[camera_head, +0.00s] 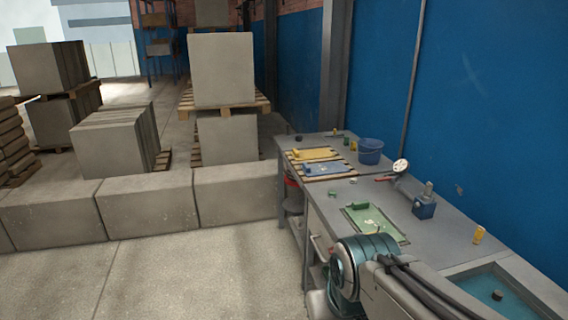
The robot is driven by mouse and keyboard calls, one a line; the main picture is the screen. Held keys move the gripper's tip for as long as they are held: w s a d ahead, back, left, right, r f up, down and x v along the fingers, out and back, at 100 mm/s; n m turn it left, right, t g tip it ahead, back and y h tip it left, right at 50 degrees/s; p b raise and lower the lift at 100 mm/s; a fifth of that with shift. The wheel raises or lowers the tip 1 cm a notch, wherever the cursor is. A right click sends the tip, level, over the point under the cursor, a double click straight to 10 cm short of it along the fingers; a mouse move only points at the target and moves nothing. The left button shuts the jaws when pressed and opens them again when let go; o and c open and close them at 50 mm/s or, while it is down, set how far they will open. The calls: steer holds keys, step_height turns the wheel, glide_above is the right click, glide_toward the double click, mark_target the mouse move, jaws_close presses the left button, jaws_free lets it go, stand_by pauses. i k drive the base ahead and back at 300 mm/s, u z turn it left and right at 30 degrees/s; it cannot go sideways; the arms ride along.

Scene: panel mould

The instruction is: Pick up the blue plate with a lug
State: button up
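A flat blue plate (326,168) lies on a slatted wooden rack on the grey workbench, in front of a yellow plate (315,154). A small raised part shows near its left end, but it is too small to tell its shape. The blue plate looks uncovered, with nothing on top of it. My arm enters at the bottom right, and its teal joint is over the near edge of the bench. My gripper is not visible in the head view.
A green plate (375,222) lies on the bench nearer to me. A blue bucket (370,151) stands right of the rack. A blue block with a post (425,207), a round gauge (401,166) and a yellow piece (479,235) stand farther right. Concrete blocks (235,190) line the floor left.

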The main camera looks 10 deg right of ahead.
mark_target(333, 167)
steer(key=u, duration=0.35)
steer(key=i, duration=1.6)
steer(key=z, duration=0.55)
steer(key=i, duration=1.6)
steer(key=z, duration=0.85)
